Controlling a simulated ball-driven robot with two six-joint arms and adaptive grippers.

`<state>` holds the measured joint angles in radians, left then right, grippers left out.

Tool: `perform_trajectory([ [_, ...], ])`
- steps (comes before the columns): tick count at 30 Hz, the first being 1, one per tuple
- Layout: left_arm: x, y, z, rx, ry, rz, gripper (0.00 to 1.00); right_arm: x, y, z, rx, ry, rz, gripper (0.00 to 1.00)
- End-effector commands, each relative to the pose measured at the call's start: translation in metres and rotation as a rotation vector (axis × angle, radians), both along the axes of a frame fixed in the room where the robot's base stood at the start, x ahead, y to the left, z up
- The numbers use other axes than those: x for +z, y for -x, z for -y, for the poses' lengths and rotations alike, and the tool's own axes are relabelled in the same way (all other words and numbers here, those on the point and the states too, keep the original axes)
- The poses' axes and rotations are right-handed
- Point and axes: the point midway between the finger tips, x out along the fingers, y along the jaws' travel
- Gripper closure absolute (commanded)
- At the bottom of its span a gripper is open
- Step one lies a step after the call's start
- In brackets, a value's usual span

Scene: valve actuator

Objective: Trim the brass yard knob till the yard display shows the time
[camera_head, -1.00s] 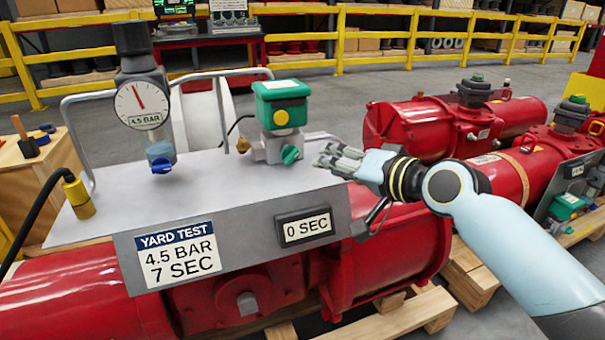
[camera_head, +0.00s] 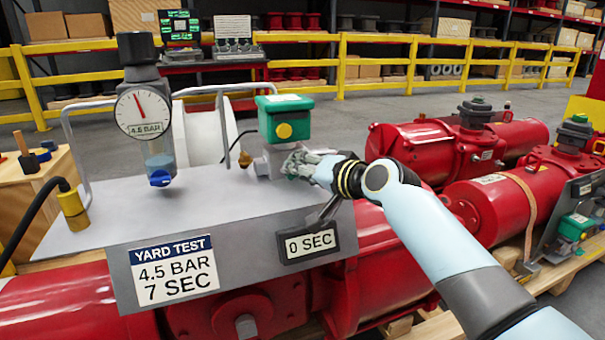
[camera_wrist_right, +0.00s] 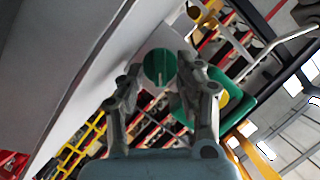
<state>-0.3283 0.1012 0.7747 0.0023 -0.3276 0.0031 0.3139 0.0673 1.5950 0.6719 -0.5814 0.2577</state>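The yard display (camera_head: 308,243) on the grey bench front reads 0 SEC. The yard test card (camera_head: 174,270) beside it reads 4.5 BAR, 7 SEC. A small brass-coloured knob or fitting (camera_head: 245,159) sits left of the valve block under a green-topped actuator (camera_head: 285,118). My right gripper (camera_head: 296,163) is at the front of that block and hides the round green knob there in the head view. My left gripper is out of view.
A gauge (camera_head: 143,112) reading 4.5 BAR stands on the bench (camera_head: 200,205), above a clear bowl with a blue knob (camera_head: 160,178). Bent metal rails rise behind. Red actuators (camera_head: 480,145) on pallets lie to the right.

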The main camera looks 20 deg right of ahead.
Motion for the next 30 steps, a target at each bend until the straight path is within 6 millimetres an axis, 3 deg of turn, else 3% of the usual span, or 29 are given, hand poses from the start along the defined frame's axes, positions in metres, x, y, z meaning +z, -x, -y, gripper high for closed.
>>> perform_trajectory([
  [3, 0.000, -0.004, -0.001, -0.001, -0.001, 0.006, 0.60, 0.000, 0.000, 0.000, 0.000, 0.000, 0.000, 0.66],
  [11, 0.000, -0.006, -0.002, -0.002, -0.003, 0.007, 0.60, 0.000, 0.000, 0.000, 0.000, 0.000, 0.000, 1.00],
  [20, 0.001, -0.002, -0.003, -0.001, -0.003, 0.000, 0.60, 0.000, 0.001, 0.000, 0.000, 0.007, 0.000, 1.00],
  [30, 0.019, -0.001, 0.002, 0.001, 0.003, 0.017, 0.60, 0.006, 0.001, -0.002, 0.001, 0.143, 0.004, 1.00],
])
